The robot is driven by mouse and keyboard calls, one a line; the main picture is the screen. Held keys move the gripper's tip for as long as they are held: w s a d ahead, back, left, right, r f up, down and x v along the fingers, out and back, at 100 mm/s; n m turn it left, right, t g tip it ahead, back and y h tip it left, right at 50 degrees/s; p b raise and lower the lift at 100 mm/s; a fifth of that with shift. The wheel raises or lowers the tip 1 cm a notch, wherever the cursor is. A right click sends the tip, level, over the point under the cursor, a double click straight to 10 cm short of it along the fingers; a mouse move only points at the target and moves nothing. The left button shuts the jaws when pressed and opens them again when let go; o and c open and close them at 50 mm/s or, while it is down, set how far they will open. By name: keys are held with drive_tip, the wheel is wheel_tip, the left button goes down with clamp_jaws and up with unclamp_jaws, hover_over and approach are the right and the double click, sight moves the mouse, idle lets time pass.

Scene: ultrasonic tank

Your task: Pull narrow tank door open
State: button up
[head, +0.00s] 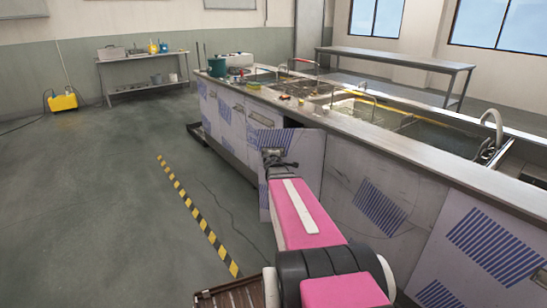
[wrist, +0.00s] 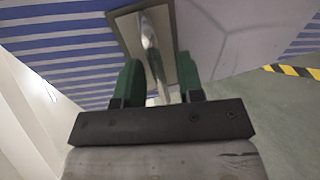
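The narrow tank door (head: 307,170) is a pale panel with blue stripes on the long tank counter's front. It stands swung out from the front, with a dark gap showing above its top edge. My gripper (head: 273,156) is at the upper left part of this door. In the wrist view, a metal bar handle (wrist: 152,45) on a grey plate lies between the two green fingers of my gripper (wrist: 160,72). The fingers stand apart, with space seen beside the handle. My arm hides part of the door's lower area in the head view.
The tank counter (head: 440,165) runs from back left to front right, with sinks and taps on top. A yellow-black floor stripe (head: 198,213) lies left of my arm. The floor on the left is clear. A yellow machine (head: 63,102) and shelf stand far back.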

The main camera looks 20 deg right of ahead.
drive_tip(key=v, duration=1)
drive_tip(key=shift+s, duration=0.2)
